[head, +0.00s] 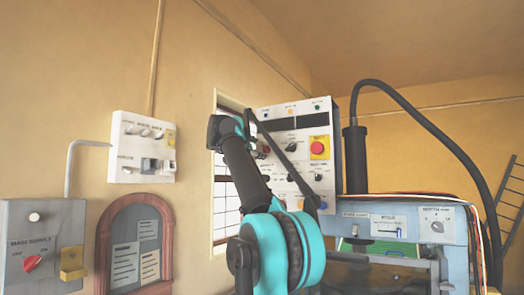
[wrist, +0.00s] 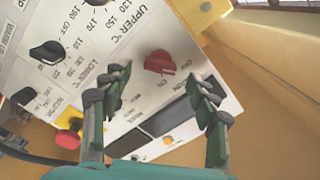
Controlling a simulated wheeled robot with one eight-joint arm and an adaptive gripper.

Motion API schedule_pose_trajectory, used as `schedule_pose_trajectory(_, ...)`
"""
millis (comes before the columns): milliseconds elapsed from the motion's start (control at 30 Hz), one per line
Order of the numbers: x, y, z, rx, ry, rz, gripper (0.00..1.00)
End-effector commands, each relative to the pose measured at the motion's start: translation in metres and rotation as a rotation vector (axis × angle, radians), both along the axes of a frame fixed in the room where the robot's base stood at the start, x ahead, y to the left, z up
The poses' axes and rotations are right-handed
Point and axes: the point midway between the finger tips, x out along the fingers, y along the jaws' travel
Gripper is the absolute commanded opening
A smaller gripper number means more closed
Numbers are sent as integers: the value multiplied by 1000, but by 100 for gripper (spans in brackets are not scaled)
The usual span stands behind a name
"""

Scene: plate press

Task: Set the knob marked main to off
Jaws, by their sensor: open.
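A red knob (wrist: 158,62) sits on the white control panel (wrist: 118,135) with "off" and "on" printed beside it; I cannot read a "main" label there. It looks like the red knob (head: 264,148) on the upright panel in the head view. My gripper (wrist: 158,79) is open, its fingers on either side of the red knob in the picture and apart from it; the gap in depth is unclear. In the head view my arm hides part of the panel's left side. A grey box marked "main supply" (head: 52,225) at the far left carries another red knob (head: 33,263).
A red push button on yellow (head: 319,147) sits on the panel, also in the wrist view (wrist: 68,138). A black knob (wrist: 47,52) and dark displays (wrist: 165,118) are near the red knob. A white switch box (head: 143,147) hangs on the wall. A blue-grey machine (head: 405,222) stands right.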

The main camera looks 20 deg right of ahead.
Motion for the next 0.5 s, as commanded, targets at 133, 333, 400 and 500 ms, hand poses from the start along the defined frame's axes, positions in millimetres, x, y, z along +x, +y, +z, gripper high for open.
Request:
schedule_pose_trajectory(133, -20, 27, 0, 0, 0, 4, 60)
schedule_pose_trajectory(333, -41, 53, 0, 0, 0, 2, 60)
schedule_pose_trajectory(400, -45, 59, 0, 0, 0, 2, 60)
schedule_pose_trajectory(500, -49, 64, 0, 0, 0, 1, 60)
